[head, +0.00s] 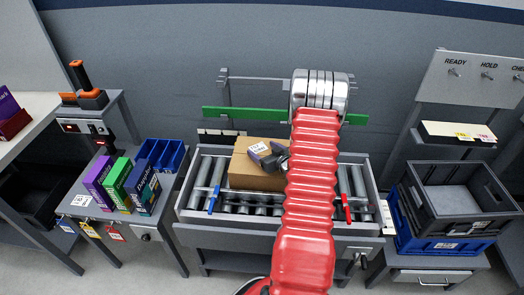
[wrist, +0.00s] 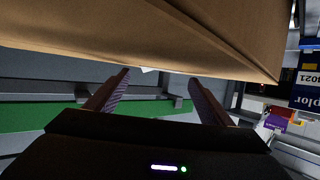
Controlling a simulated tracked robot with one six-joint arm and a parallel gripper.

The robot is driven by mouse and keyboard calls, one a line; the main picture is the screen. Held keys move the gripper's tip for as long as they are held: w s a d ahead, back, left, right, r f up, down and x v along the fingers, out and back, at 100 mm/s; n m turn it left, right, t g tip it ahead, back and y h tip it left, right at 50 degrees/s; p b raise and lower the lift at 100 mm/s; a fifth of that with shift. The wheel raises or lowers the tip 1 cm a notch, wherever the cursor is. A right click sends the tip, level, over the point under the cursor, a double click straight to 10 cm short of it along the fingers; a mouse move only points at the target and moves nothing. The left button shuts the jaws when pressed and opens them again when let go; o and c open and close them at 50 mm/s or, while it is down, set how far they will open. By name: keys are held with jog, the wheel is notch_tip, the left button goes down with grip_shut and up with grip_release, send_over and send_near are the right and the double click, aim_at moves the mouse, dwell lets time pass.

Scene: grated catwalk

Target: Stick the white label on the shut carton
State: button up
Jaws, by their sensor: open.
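A brown carton (head: 246,177) sits on the roller conveyor and looks shut. A white label (head: 258,148) with dark print shows at the carton's top, beside my gripper (head: 268,158); I cannot tell whether it lies flat. My gripper is open, low over the carton's top and partly hidden by my red arm. In the wrist view, the gripper's fingers (wrist: 159,76) are spread apart, with the carton (wrist: 150,35) filling the upper picture. A small white bit (wrist: 148,69) shows at the carton's edge between the fingertips, perhaps the label.
A green rail (head: 235,112) runs behind the conveyor (head: 275,228). Upright boxes (head: 121,185) and a blue bin (head: 161,154) stand on the left table. Stacked crates (head: 430,230) stand at right.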

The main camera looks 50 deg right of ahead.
jog(key=shift+v, duration=3.6)
jog(key=shift+r, duration=2.95)
jog(key=shift+w, duration=0.1)
